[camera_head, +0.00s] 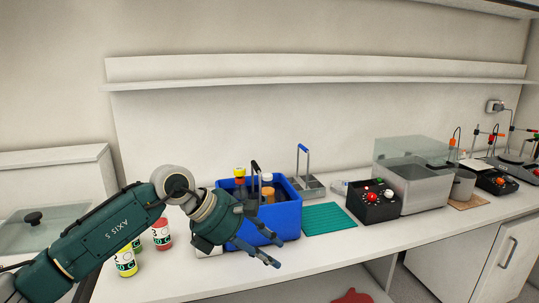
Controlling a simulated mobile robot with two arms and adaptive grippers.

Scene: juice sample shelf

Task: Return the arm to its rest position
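My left arm comes in from the left and reaches across the front of the worktop. My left gripper (277,252) is in front of the blue crate (287,222), near the worktop's front edge. Its two fingers are spread apart, with nothing visible between them. The gripper body overlaps the left part of the crate in the picture, and I cannot tell whether they touch. My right gripper is not in view.
The crate holds several bottles, one with a yellow cap (239,172). A red-labelled can (162,234) and a yellow can (125,262) stand beside my arm.

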